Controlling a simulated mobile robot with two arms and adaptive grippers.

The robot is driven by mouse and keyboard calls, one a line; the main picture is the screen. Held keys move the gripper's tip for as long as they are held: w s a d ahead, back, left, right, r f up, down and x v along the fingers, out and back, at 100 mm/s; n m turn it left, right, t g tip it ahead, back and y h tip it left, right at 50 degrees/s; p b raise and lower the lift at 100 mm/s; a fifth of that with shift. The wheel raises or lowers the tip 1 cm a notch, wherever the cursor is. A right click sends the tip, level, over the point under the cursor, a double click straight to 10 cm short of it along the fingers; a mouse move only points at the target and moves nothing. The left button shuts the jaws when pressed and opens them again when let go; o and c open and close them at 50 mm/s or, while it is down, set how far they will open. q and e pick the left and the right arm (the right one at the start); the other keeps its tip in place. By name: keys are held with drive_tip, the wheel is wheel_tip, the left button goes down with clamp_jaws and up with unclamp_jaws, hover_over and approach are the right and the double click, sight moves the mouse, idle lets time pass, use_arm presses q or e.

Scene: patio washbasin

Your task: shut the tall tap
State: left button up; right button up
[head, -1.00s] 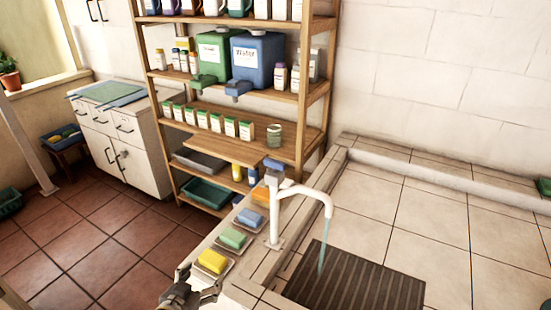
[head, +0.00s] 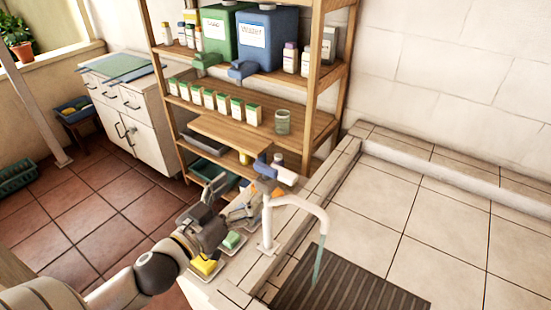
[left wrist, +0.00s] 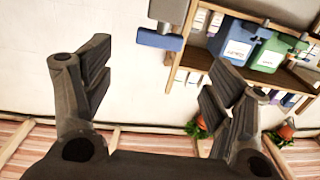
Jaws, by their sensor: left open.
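The tall tap (head: 267,222) is a white post with a curved spout, standing on the tiled ledge. A thin stream of water (head: 318,266) falls from the spout onto a dark ribbed grate (head: 345,290). At its top is a blue lever (head: 264,168) beside a pale knob-like end. My left gripper (head: 236,190) is open, just left of the tap top and apart from it. In the left wrist view the blue lever (left wrist: 160,40) shows beyond and between the open fingers (left wrist: 160,72). My right gripper is not in view.
Sponges on dishes, such as a yellow one (head: 203,266) and a green one (head: 232,240), lie under my left gripper. A wooden shelf (head: 215,125) with bottles and canisters stands behind. The tiled basin surface (head: 440,215) right of the tap is clear.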

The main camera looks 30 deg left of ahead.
sight(264, 170)
use_arm(q)
drive_tip(key=w, duration=0.1)
drive_tip(key=w+p, duration=0.1)
drive_tip(key=w, duration=0.1)
drive_tip(key=w+p, duration=0.1)
drive_tip(key=shift+w+d+r, duration=0.3)
drive_tip(key=shift+w+d, duration=0.05)
drive_tip(key=w+p, duration=0.1)
drive_tip(key=w, duration=0.2)
drive_tip(key=shift+w+d, duration=0.15)
drive_tip(key=shift+d, duration=0.05)
drive_tip(key=shift+w+d+f+p, duration=0.1)
drive_tip(key=shift+w+p, duration=0.4)
drive_tip(key=shift+w, duration=0.2)
drive_tip(key=shift+w+f, duration=0.1)
drive_tip(key=shift+w, duration=0.2)
drive_tip(key=shift+d, duration=0.1)
drive_tip(key=c, duration=1)
drive_tip(key=shift+c, duration=0.2)
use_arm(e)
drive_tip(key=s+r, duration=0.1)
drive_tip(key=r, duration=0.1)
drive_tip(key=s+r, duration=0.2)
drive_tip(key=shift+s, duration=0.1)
